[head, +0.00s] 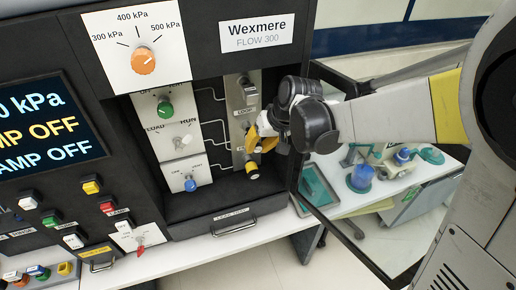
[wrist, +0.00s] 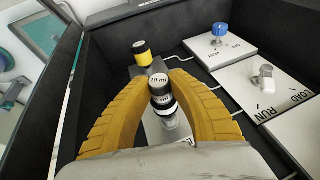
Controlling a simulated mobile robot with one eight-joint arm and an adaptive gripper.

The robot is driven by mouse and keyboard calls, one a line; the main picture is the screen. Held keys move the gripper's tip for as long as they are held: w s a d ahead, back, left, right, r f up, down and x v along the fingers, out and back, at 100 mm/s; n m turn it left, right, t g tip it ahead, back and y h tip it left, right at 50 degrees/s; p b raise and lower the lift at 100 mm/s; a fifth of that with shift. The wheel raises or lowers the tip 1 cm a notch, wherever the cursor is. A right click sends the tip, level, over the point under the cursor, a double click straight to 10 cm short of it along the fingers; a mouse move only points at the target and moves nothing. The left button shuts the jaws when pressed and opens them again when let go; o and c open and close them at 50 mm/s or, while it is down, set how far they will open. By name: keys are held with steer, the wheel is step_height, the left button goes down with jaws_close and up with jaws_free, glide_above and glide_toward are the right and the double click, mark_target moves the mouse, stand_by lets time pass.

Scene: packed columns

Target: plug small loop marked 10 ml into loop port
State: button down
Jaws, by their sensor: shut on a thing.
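In the head view my gripper (head: 260,138) is inside the open bay, in front of the narrow grey metal strip (head: 238,97) with a LOOP label. The fingers hide most of the held loop there. The loop port is hidden behind the loop and fingers, so I cannot tell whether the loop is seated.
A yellow and black cylinder (head: 252,169) sits low on the strip, close to my gripper; it also shows in the wrist view (wrist: 141,52). A LOAD/RUN valve panel (head: 181,140) and a blue-knob panel (head: 189,178) are beside it. Dark bay walls and an open door frame (head: 345,233) surround the arm.

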steer(key=shift+w+a, duration=0.25)
steer(key=shift+w, duration=0.65)
steer(key=c, duration=1.2)
jaws_free()
steer(key=v, duration=1.2)
steer(key=s+d+f+m+t+h+b, duration=0.1)
steer(key=s+d+f+b, duration=0.3)
steer(key=s+f+b, duration=0.1)
steer(key=s+d+f+t+h+b, duration=0.1)
steer(key=s+d+f+b, duration=0.3)
steer(key=s+f+b, duration=0.1)
steer(key=s+d+f+m+t+h+b, duration=0.1)
steer(key=s+d+f+h+b, duration=0.1)
steer(key=s+d+f+b, duration=0.2)
steer(key=shift+s+d+f+m+t+b, duration=0.15)
steer(key=shift+s+f+b, duration=0.3)
steer(key=shift+s+f, duration=0.45)
steer(key=shift+s+f+m+t+b, duration=0.15)
steer(key=shift+s+f+b, duration=0.25)
steer(key=shift+s+f, duration=0.5)
